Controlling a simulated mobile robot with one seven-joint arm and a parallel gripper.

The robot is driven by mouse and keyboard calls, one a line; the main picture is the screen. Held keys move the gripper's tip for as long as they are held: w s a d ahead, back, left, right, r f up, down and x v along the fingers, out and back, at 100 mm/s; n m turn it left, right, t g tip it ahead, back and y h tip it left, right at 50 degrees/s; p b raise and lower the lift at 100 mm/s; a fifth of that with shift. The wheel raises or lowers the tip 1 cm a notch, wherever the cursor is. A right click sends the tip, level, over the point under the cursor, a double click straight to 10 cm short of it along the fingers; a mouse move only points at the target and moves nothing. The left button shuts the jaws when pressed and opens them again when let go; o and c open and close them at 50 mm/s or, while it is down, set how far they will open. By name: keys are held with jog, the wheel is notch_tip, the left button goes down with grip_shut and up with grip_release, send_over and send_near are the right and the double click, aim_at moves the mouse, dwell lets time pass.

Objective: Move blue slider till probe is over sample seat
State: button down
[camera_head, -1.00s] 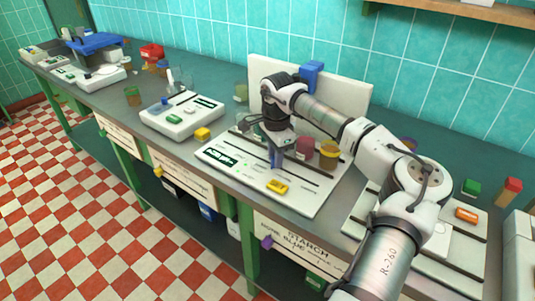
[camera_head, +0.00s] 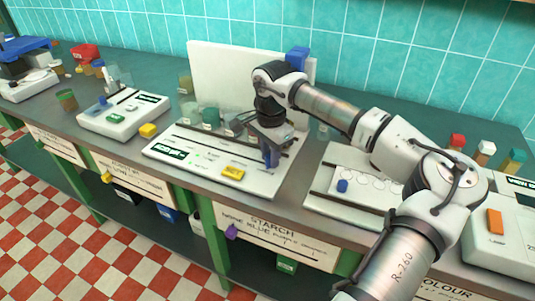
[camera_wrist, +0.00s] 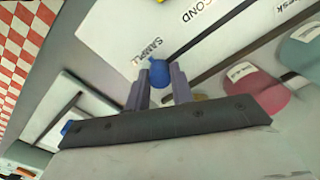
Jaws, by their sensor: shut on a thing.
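My gripper (camera_head: 270,160) is shut on the blue slider (camera_wrist: 159,72), a small blue knob between the fingertips in the wrist view. It stands at the right part of the white instrument board (camera_head: 205,168), beside a dark slot. A word reading "SAMPLE" (camera_wrist: 146,50) is printed on the board close to the knob. A blue block (camera_head: 298,58) sits on top of the white back panel (camera_head: 230,80), near its right end. I cannot make out the probe or the sample seat; my wrist hides part of the board.
A yellow block (camera_head: 232,172) is on the board's front. Jars stand behind: a green one (camera_head: 211,117) left of my gripper, and a pink one (camera_wrist: 255,92) in the wrist view. Another white board (camera_head: 325,188) is close on the right, with a narrow counter gap between.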

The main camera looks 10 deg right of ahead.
jog(key=c, duration=1.2)
grip_release()
jog(key=shift+s+d, duration=0.15)
jog(key=shift+d, duration=0.2)
jog(key=shift+a, duration=0.1)
notch_tip(320, 180, up, 14)
jog(key=b, duration=0.1)
jog(key=shift+b, duration=0.35)
